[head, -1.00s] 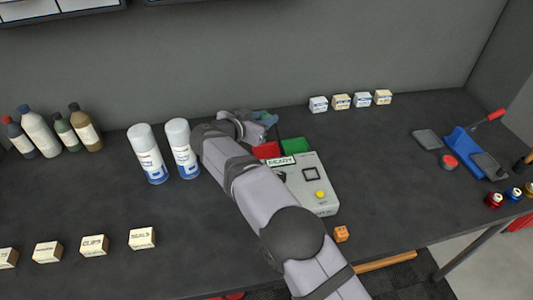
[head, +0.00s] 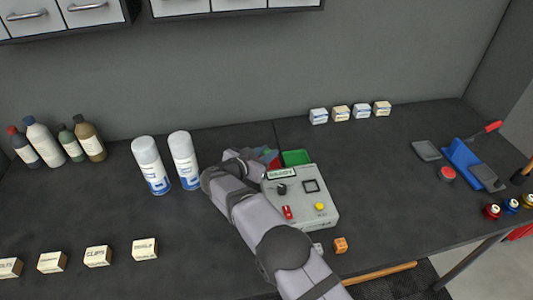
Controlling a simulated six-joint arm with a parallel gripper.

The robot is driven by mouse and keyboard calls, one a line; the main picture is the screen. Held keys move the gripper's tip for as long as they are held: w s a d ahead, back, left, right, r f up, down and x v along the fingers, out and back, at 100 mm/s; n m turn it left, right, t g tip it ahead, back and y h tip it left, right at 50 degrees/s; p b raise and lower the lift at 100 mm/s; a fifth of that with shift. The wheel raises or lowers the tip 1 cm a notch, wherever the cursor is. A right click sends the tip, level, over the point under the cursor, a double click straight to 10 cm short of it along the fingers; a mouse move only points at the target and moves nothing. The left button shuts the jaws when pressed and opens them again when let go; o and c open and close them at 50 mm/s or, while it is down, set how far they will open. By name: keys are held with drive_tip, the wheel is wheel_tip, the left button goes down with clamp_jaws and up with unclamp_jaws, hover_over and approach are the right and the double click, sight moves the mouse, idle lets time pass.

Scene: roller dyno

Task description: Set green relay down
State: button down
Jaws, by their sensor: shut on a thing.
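My gripper (head: 262,157) is low behind the grey control box, at its back left corner by the red tray. Its jaws are mostly hidden by my own wrist, and it is shut on a small blue-green thing (head: 266,152), apparently the green relay, of which only a sliver shows. The red tray (head: 274,162) is largely covered by my gripper. The green tray (head: 296,157) stands just right of it, open and apparently empty. I cannot tell whether the relay touches a tray or the bench.
The control box (head: 325,214) has a READY label, knob, red switch and yellow button. An orange cube (head: 340,245) lies in front of it. Two spray cans (head: 184,160) stand left of my arm. Small boxes (head: 341,113) line the back.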

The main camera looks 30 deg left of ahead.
drive_tip(key=shift+f, duration=0.4)
drive_tip(key=shift+f, duration=0.1)
drive_tip(key=shift+f+b, duration=0.3)
drive_tip(key=shift+f, duration=0.05)
drive_tip(key=shift+f, duration=0.2)
drive_tip(key=c, duration=1.5)
unclamp_jaws()
drive_tip(key=shift+c, duration=0.2)
drive_tip(key=shift+f, duration=0.15)
